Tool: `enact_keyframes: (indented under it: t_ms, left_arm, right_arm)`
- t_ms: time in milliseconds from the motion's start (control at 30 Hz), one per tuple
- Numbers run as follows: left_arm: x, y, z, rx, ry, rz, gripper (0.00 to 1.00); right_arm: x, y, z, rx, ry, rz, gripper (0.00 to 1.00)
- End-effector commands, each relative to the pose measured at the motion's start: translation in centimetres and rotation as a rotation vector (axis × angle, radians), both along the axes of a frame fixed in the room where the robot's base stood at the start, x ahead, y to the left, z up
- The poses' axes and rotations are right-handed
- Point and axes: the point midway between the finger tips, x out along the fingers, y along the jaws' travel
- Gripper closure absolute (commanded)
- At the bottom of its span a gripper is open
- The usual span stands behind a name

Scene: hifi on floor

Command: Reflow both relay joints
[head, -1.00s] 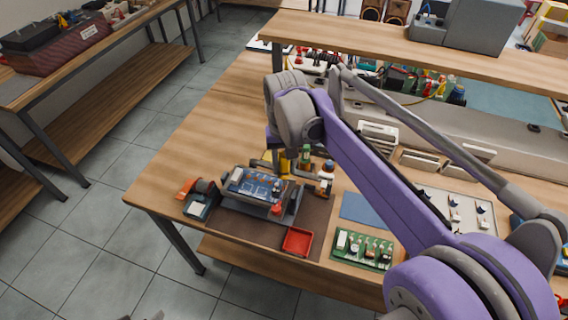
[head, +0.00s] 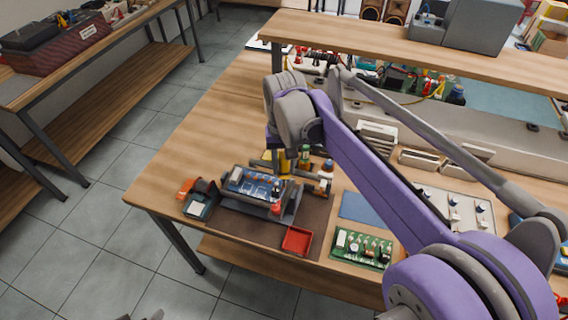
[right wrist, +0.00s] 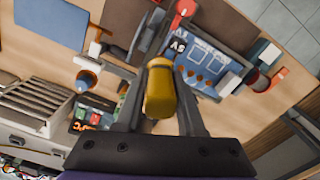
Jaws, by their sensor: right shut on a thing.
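The blue relay board (head: 253,184) sits in a dark holder on a brown mat; it also shows in the right wrist view (right wrist: 205,62). My right gripper (head: 285,166) is over the back right edge of the board, partly hidden by my arm. In the right wrist view the right gripper (right wrist: 160,105) is shut on a yellow-handled tool (right wrist: 160,90), whose blunt end faces the camera. The tool's tip and any contact with the board are hidden. Small dark tips at the bottom of the head view may be my left gripper (head: 142,317); their state is unclear.
A red tray (head: 297,240) lies in front of the holder. A grey-and-orange device (head: 198,200) stands left of it. Small bottles (head: 305,155) stand behind the board. A green board (head: 362,248) and blue pad (head: 361,207) lie to the right. The table's left part is clear.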

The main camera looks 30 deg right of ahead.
Motion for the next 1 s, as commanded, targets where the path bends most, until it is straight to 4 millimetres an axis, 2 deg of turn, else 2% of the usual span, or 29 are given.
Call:
enact_keyframes:
  t_ms: [1000]
  left_arm:
    - [-0.12,0.0,-0.46,0.0,0.002,0.0,0.18]
  right_arm:
    - [0.01,0.0,-0.71,0.0,0.0,0.0,1.0]
